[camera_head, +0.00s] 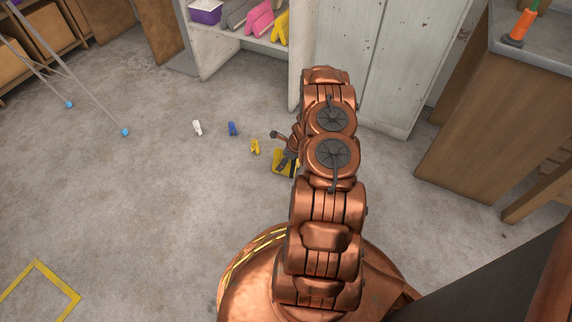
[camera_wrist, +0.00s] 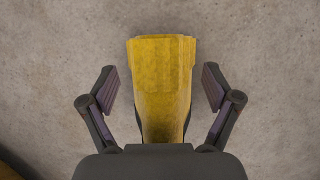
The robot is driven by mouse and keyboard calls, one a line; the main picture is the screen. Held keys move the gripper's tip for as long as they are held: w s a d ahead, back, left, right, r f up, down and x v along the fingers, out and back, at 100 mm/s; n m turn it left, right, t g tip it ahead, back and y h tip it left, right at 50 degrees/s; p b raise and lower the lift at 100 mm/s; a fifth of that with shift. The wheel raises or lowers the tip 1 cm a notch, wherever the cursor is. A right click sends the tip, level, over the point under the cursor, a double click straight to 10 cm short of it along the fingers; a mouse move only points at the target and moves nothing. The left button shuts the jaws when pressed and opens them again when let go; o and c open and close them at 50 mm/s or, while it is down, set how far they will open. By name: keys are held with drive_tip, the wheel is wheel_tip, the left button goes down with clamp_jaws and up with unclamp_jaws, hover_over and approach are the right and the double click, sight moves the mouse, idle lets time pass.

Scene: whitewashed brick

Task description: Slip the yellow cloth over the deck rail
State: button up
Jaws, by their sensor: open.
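My gripper (camera_wrist: 161,88) is open in the wrist view, its two fingers apart on either side of a yellow object (camera_wrist: 160,70) over the floor. There is a gap on both sides, and the object's near end is hidden behind the gripper body. In the head view my gripper (camera_head: 285,143) is partly hidden by my arm, low over the floor beside a yellow and dark object (camera_head: 284,163). I cannot tell whether this is the cloth. A yellow, cloth-like item (camera_head: 281,28) hangs at the shelf's right end. I cannot make out a deck rail.
Small white (camera_head: 197,128), blue (camera_head: 232,129) and yellow (camera_head: 255,146) items lie on the floor left of my gripper. A shelf (camera_head: 238,58) holds a purple bin (camera_head: 205,12) and pink cloth (camera_head: 259,18). A workbench (camera_head: 480,120) stands right. Thin blue-footed legs (camera_head: 95,95) stand left.

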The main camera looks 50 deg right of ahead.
drive_tip(key=c, duration=1.5)
